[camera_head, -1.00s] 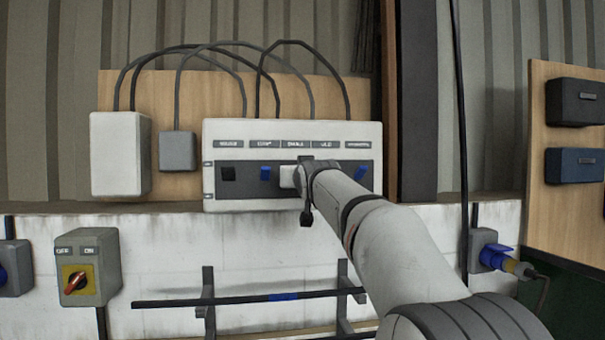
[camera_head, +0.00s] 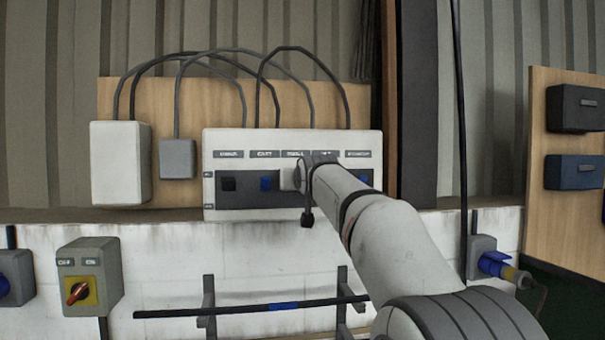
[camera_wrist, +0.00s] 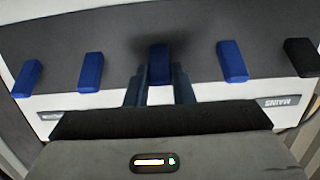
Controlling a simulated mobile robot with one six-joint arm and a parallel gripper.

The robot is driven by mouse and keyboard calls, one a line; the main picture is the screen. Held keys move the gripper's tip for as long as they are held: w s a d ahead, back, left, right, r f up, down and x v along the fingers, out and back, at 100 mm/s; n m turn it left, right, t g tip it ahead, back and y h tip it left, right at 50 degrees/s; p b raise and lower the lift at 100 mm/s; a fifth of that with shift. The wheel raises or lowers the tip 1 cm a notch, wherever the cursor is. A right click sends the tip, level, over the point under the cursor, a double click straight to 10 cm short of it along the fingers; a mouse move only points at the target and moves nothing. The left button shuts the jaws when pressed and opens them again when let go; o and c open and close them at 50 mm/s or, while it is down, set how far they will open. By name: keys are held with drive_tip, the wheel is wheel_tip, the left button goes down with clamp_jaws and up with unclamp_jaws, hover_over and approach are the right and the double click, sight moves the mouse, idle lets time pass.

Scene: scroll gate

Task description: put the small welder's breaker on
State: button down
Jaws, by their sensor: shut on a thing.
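The white breaker panel (camera_head: 222,142) hangs on a wooden board and has a dark strip with a row of switch levers. The third label, above my gripper, appears to read SMALL. In the wrist view my gripper (camera_wrist: 160,72) has its two fingers on either side of the middle blue lever (camera_wrist: 159,58), shut on it. The lever's lower part is hidden between the fingers. In the head view my gripper (camera_head: 298,178) hides this lever and its neighbour. I cannot tell whether the held lever is up or down.
Other blue levers (camera_wrist: 91,72) (camera_wrist: 232,62) flank the held one closely. The black lever (camera_wrist: 301,57) is by the MAINS label. A grey rotary switch box (camera_head: 88,277) is at lower left. A dark rail (camera_head: 240,309) runs below the panel.

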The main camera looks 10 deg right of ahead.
drive_tip(key=shift+w+r+g, duration=0.15)
drive_tip(key=shift+r+g, duration=0.3)
drive_tip(key=shift+g, duration=0.35)
drive_tip(key=c, duration=1.2)
unclamp_jaws()
drive_tip(key=shift+c, duration=0.2)
drive_tip(key=shift+f, duration=0.1)
drive_tip(key=b+v, duration=0.3)
drive_tip(key=v, duration=0.4)
drive_tip(key=shift+s, duration=0.4)
